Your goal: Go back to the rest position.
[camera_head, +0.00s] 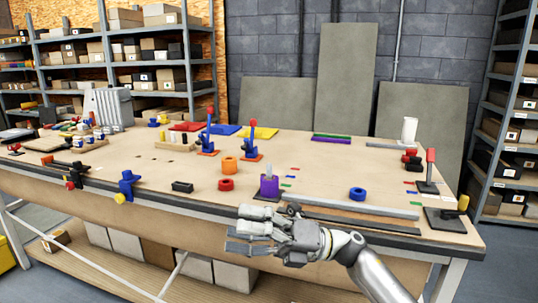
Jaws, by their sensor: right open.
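My right gripper (240,231) is in front of the near edge of the wooden workbench (130,180), with its arm coming in from the lower right. Its fingers point left and are apart, with nothing between them. It overlaps the bench's front edge in the picture; I cannot tell its exact gap to the edge. My left gripper is not in view.
Close behind the gripper are a purple block (269,187), a red ring (226,184), a blue ring (357,194) and a long grey bar (350,207). Shelves (505,110) stand at right.

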